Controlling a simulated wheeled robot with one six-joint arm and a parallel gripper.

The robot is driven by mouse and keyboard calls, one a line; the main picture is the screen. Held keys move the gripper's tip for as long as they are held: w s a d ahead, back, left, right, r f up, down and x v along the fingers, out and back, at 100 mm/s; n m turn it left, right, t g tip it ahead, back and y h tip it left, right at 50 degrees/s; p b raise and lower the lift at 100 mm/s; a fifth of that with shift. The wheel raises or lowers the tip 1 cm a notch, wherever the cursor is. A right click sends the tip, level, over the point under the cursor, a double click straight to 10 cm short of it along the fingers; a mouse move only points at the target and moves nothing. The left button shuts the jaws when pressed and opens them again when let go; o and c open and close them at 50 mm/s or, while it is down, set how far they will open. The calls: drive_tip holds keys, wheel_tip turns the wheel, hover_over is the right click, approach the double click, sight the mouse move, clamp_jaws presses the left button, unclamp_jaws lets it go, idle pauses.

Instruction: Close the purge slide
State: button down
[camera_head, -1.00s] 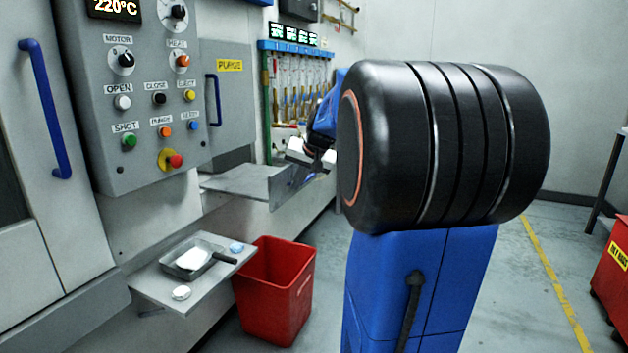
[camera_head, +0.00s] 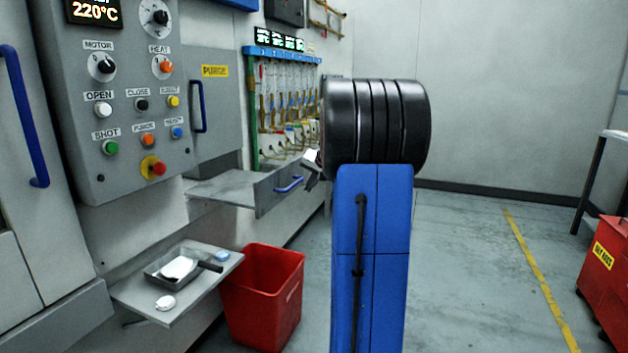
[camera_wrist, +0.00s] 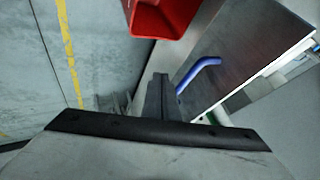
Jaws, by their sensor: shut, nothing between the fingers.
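The purge slide (camera_head: 232,189) is a grey metal drawer standing out from the machine below the yellow PURGE label (camera_head: 215,71). Its blue handle (camera_head: 288,185) is on the side facing the camera's right. My gripper (camera_head: 311,182) is just right of the handle, apart from it in this view and partly hidden by my arm. In the wrist view the slide (camera_wrist: 245,55) lies at upper right with the blue handle (camera_wrist: 198,72). The dark fingers of my gripper (camera_wrist: 161,82) are together and empty, left of the handle.
A red bin (camera_head: 262,295) stands on the floor below the slide. A small shelf (camera_head: 205,285) with a pan (camera_head: 180,268) is left of it. Hoses and gauges (camera_head: 285,95) line the wall behind. Open floor lies to the right, up to a red cart (camera_head: 605,265).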

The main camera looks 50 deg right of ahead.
drive_tip(key=shift+w+a+f, duration=0.15)
drive_tip(key=shift+w+a, duration=0.05)
drive_tip(key=shift+w, duration=0.6)
drive_tip(key=shift+w+a+f, duration=0.1)
drive_tip(key=shift+w+a, duration=0.1)
drive_tip(key=shift+w, duration=0.65)
drive_tip(key=shift+w+a+f, duration=0.15)
drive_tip(key=shift+w+a, duration=0.05)
drive_tip(key=shift+w, duration=0.6)
hover_over(228, 187)
drive_tip(key=shift+s+d, duration=0.2)
drive_tip(key=shift+d, duration=0.05)
drive_tip(key=shift+w+a, duration=0.15)
drive_tip(key=shift+w, duration=0.2)
drive_tip(key=shift+r, duration=0.15)
